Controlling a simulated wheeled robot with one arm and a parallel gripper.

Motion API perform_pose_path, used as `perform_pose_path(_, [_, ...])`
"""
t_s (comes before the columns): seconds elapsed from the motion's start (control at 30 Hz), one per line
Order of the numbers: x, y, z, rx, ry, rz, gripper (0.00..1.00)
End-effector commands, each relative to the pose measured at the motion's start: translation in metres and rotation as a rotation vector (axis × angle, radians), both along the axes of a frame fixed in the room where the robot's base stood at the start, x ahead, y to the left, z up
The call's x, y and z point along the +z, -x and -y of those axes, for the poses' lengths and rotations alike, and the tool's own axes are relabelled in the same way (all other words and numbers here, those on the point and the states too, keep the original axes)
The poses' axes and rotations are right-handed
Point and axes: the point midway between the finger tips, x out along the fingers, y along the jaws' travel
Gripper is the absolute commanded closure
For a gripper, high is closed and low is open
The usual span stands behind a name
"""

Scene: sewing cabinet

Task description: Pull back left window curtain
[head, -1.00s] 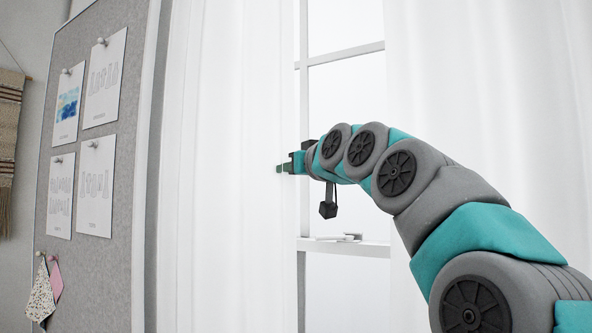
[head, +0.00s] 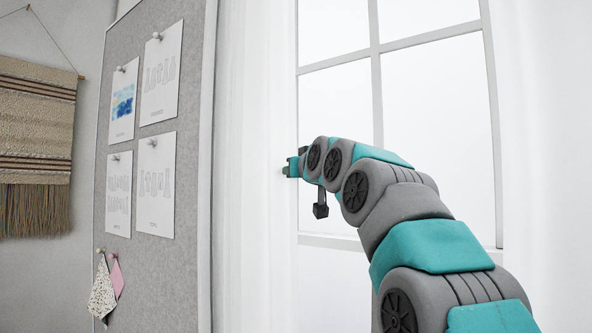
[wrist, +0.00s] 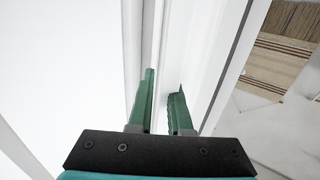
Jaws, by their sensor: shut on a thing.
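The left window curtain (head: 250,110) is white and hangs in folds, gathered in a narrow strip between the pinboard and the window. My gripper (head: 287,168) is at the curtain's right edge, about mid-height in the head view. In the wrist view my gripper (wrist: 161,98) has its two green fingers either side of a thin white curtain edge and is shut on it. The fingertips are partly hidden by the pale cloth.
The window (head: 435,110) with grey bars is uncovered behind my arm. The right curtain (head: 548,150) hangs at the right. A grey pinboard (head: 180,270) with papers stands at the left, close to the gathered curtain. A woven wall hanging (head: 38,130) is further left.

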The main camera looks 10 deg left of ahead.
Motion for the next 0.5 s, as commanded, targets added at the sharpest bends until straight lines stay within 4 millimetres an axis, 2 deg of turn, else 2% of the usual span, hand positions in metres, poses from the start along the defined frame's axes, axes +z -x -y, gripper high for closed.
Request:
perform_pose_path(0.23, [0.0027,0.0008,-0.0026,0.003,-0.003,0.005,1.0])
perform_pose_path(0.27, [0.0027,0.0009,-0.0028,0.003,-0.002,0.006,0.81])
perform_pose_path(0.5, [0.0019,0.0006,-0.0021,0.002,-0.002,0.003,0.54])
